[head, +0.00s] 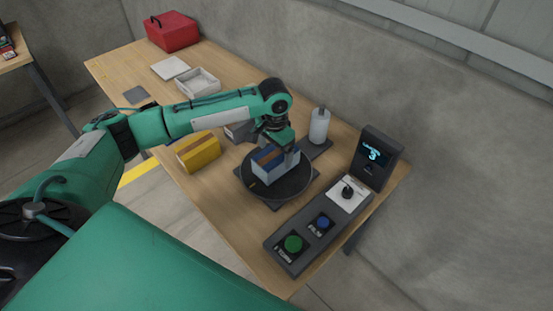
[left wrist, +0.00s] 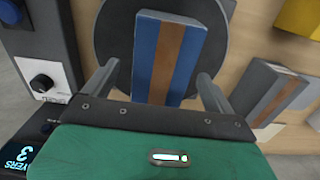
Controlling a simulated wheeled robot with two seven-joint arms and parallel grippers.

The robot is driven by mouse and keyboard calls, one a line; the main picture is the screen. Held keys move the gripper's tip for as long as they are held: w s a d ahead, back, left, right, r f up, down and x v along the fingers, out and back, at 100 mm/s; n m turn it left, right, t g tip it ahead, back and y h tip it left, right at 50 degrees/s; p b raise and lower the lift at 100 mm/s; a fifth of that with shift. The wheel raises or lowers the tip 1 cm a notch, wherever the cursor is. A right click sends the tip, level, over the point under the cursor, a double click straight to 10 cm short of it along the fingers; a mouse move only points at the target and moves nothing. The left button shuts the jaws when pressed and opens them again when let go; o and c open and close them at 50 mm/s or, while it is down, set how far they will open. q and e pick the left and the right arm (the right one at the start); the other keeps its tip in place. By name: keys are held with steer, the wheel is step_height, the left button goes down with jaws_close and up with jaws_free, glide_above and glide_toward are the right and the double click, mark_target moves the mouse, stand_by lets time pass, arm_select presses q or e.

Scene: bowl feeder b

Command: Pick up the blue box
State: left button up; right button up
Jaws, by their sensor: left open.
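The blue box (head: 270,164) has a brown stripe on top and stands on a round black turntable (head: 288,191) on the wooden table. In the left wrist view the blue box (left wrist: 148,50) lies between the two grey fingers. My left gripper (head: 277,158) is open and points down over the box. In the left wrist view the left gripper (left wrist: 157,90) has one finger on each side of the box, with a visible gap on the right side. Whether either finger touches the box cannot be told. My right gripper is not in view.
A yellow box (head: 199,152) and a grey box (head: 238,131) stand beside the turntable. A white bottle (head: 319,127) stands behind it. A control panel with buttons (head: 293,243) and a dark display (head: 375,155) is on the right. A white tray (head: 198,83) and red case (head: 172,32) are farther back.

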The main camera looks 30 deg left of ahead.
arm_select(q)
steer(key=shift+w+f, duration=0.1)
steer(key=shift+f, duration=0.5)
steer(key=f, duration=0.1)
steer(key=f+p, duration=0.1)
steer(key=f, duration=0.1)
steer(key=shift+w+f, duration=0.3)
steer(key=shift+f, duration=0.3)
steer(key=shift+s, duration=0.1)
steer(key=shift+c, duration=0.7)
steer(key=c, duration=1.1)
steer(key=shift+c, duration=1.2)
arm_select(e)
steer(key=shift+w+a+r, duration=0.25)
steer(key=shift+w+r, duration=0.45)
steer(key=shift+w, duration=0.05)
arm_select(q)
steer(key=shift+r, duration=0.1)
